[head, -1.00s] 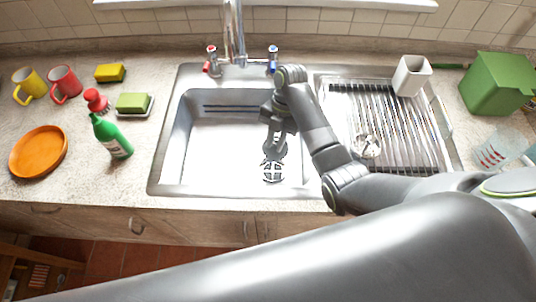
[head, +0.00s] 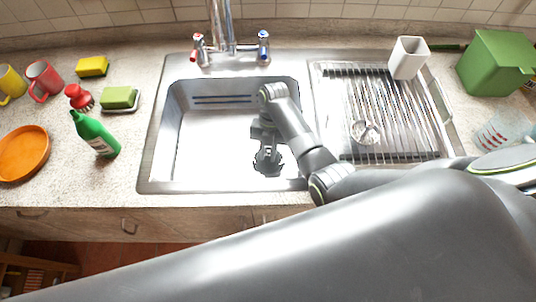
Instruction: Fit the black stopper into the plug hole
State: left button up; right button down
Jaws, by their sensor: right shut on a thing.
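The steel sink basin (head: 215,150) is in the middle of the head view. My right gripper (head: 268,160) reaches down into the basin, near its front right, and is shut on the black stopper (head: 268,171). The stopper shows as a dark shape at and below the fingertips, partly hidden by the gripper. The plug hole is hidden behind the gripper and stopper. I cannot tell whether the stopper is seated in it or just above it. My left gripper is not in view.
The tap (head: 222,30) stands behind the basin. The drainer (head: 390,105) at right holds a white cup (head: 408,58) and a small round metal item (head: 365,132). A green bottle (head: 96,136), sponge (head: 119,97) and orange plate (head: 24,153) are at left.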

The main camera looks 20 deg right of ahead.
jog(key=shift+f, duration=0.85)
jog(key=shift+f, duration=0.1)
jog(key=c, duration=1.3)
grip_release()
jog(key=shift+r, duration=0.25)
jog(key=b+v, duration=0.1)
jog(key=v, duration=0.5)
jog(key=shift+w+d, duration=0.1)
jog(key=shift+w, duration=0.1)
jog(key=shift+p+v, duration=1.75)
jog(key=shift+v, duration=1.1)
